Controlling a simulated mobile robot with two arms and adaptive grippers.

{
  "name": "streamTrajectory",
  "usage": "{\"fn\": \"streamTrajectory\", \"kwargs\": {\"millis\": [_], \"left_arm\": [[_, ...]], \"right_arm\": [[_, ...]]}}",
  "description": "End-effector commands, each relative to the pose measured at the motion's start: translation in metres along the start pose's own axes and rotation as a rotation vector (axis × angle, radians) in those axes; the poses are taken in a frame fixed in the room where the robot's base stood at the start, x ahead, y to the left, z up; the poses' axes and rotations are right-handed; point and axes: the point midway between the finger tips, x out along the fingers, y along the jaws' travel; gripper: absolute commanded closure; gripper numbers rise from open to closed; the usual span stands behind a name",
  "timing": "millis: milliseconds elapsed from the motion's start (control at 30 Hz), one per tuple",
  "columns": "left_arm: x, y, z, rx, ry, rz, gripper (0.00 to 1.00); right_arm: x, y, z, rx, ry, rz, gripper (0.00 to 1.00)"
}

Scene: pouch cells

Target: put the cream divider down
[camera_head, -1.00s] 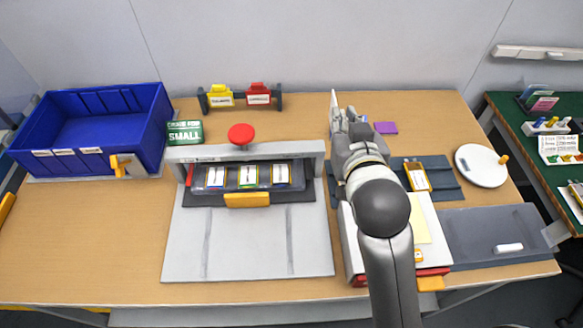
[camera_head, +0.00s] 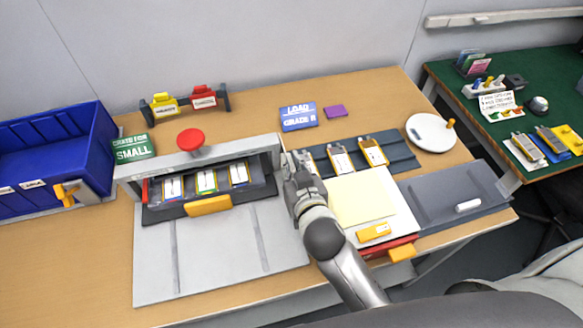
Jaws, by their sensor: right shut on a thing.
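A flat cream sheet, which looks like the cream divider (camera_head: 362,199), lies on top of the white stack (camera_head: 402,200) right of the press. My right gripper (camera_head: 295,160) is left of this sheet and apart from it, beside the press's right post and the left end of the dark cell rack (camera_head: 400,152). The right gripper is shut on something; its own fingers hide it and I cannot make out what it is. My left gripper is not in view.
The grey press (camera_head: 200,160) with a red knob stands close left of the gripper. Several pouch cells sit in the rack. A blue sign (camera_head: 298,117) stands behind. A yellow-orange block (camera_head: 373,232) lies at the stack's front. Free wood shows at the back.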

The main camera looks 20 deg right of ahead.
Motion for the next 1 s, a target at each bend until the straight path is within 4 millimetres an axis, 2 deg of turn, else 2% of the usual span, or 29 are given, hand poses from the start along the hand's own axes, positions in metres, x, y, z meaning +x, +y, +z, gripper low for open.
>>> {"fn": "streamTrajectory", "kwargs": {"millis": [100, 467, 500, 667, 1000], "left_arm": [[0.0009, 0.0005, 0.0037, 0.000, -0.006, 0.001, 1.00], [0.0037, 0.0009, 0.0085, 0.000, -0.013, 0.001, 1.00], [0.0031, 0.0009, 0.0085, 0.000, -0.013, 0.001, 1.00], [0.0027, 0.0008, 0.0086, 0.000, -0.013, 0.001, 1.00], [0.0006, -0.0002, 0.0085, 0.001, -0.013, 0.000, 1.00]], "right_arm": [[0.0028, -0.0004, 0.0090, 0.001, 0.001, -0.001, 1.00], [0.0040, -0.0007, 0.0127, 0.002, 0.002, -0.002, 1.00], [0.0038, -0.0007, 0.0124, 0.002, 0.001, -0.002, 0.84], [0.0036, -0.0006, 0.0120, 0.001, 0.001, -0.002, 0.65], [0.0029, -0.0005, 0.0092, 0.001, 0.001, -0.002, 0.65]]}}
